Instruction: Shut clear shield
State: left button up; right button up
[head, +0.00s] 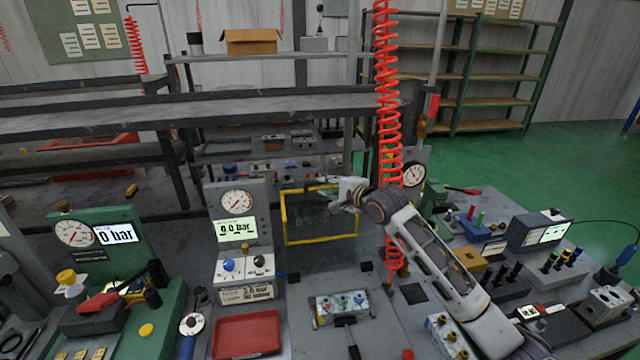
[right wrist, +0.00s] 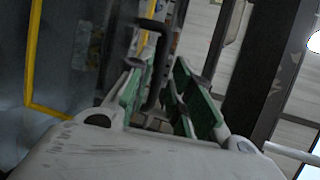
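The clear shield (head: 322,239) is a see-through panel in a yellow frame. In the head view it stands raised behind the valve block (head: 342,305), which is uncovered. My right gripper (head: 345,190) is at the shield's upper right corner; whether it touches the frame is unclear. In the right wrist view the yellow frame (right wrist: 34,60) runs along the left. The right gripper's green-padded fingers (right wrist: 160,95) are apart, with a dark curved bar (right wrist: 155,65) at or beyond the gap. My left gripper is not in view.
A red coiled hose (head: 387,90) hangs just right of my right gripper. A gauge stand (head: 237,215) and red tray (head: 247,334) are left of the valve block. A green gauge unit (head: 110,255) is further left. Meters and connectors crowd the right bench.

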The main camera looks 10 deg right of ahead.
jog(key=shift+w+a, duration=0.2)
jog(key=shift+w, duration=0.2)
jog(key=shift+x, duration=0.8)
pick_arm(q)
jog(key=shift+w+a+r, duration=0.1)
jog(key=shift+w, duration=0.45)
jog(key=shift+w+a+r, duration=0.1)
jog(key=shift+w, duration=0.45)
pick_arm(e)
jog(key=shift+x, duration=1.35)
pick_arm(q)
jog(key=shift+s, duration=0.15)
pick_arm(e)
jog(key=shift+f, duration=0.15)
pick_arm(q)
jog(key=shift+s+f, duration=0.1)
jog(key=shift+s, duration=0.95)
pick_arm(e)
grip_shut()
